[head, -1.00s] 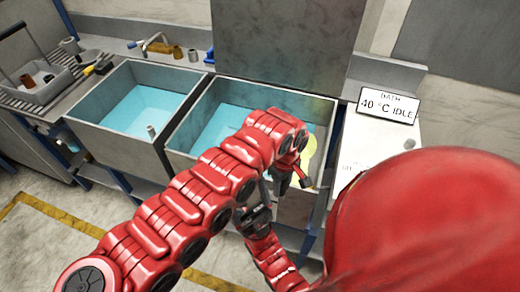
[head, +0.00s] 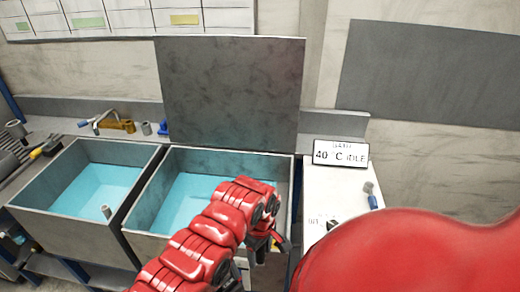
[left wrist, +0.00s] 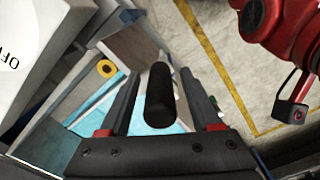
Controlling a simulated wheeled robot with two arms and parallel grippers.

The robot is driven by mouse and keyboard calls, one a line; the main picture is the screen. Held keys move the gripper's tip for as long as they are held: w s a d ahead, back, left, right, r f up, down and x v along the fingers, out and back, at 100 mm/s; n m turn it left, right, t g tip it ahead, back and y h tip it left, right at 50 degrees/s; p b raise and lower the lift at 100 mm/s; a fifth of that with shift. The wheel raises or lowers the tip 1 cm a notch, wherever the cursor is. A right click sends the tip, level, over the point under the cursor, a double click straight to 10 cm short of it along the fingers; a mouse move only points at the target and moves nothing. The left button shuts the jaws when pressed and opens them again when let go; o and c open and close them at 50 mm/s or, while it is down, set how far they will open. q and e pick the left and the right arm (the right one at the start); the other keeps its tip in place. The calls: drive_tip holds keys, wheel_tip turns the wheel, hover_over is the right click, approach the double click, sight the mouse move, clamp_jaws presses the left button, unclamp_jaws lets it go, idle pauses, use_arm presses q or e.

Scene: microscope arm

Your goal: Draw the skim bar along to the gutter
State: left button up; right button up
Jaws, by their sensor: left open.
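My left gripper (head: 264,245) is at the front right of the right-hand basin (head: 170,160), partly hidden by my arm. In the left wrist view its jaws (left wrist: 160,80) are open. A black rounded bar or handle (left wrist: 159,97) lies between the fingers, with a gap on both sides. It may be the skim bar's handle, but I cannot tell. Blue liquid (head: 190,195) fills the basin's bottom. I cannot make out the gutter. My right gripper is not in view.
The left-hand basin (head: 88,185) also holds blue liquid. A grey upright panel (head: 232,90) stands behind the basins. A sign (head: 340,153) reads 40 °C IDLE above a white surface on the right.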

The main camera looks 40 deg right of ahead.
use_arm(q)
drive_tip(key=shift+r, duration=0.1)
drive_tip(key=shift+r, duration=0.3)
wheel_tip(320, 180, up, 7)
drive_tip(key=b, duration=0.2)
drive_tip(key=shift+b, duration=0.35)
wheel_tip(320, 180, up, 10)
drive_tip(key=shift+f, duration=0.2)
